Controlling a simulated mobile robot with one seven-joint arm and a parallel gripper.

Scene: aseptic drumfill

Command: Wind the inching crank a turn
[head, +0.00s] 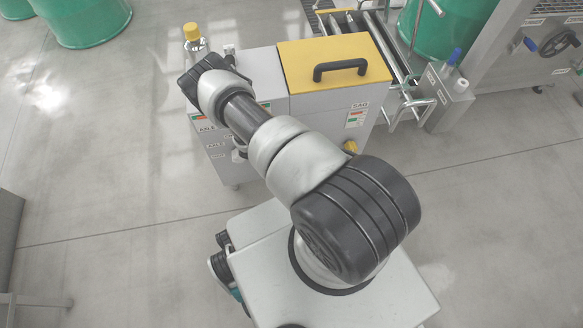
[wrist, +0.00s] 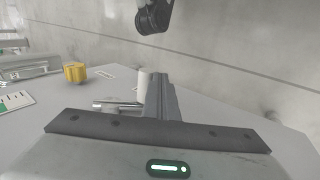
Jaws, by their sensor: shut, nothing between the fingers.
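My gripper (wrist: 160,97) is shut and empty; its fingers show together as one grey bar in the wrist view. Just left of them, close by, are a short metal rod (wrist: 117,106) and a pale upright cylinder (wrist: 144,82), which look like parts of the inching crank. I cannot tell whether the fingers touch them. In the head view my arm covers much of the machine cabinet's labelled front (head: 217,153), and I cannot make out the gripper or crank clearly there. A yellow knob (wrist: 75,73) stands on the same face, farther off; it also shows in the head view (head: 350,147).
The cabinet has a yellow lid (head: 296,76) with a black handle (head: 340,69). A yellow-capped bottle (head: 194,40) stands at its back left. A roller conveyor (head: 385,50) and a green drum (head: 445,30) are behind right.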

